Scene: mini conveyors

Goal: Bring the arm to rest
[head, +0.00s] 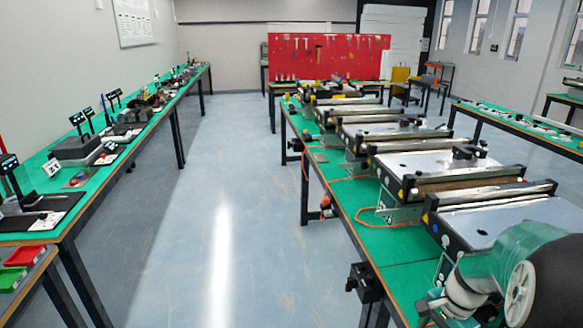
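My gripper does not show in the head view, so its pose and whether it holds anything are hidden. No part of my arm can be made out for sure. At the lower right corner, a rounded greenish, see-through form with a white spoked disc (520,294) and a dark round body fills the near end of the right bench. I cannot tell what it is.
A long green-topped bench (100,178) with scales and tools runs along the left wall. Another green bench (399,244) carries several mini conveyors (428,166). A clear floor aisle (236,200) lies between them. A red tool board (330,58) stands at the back.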

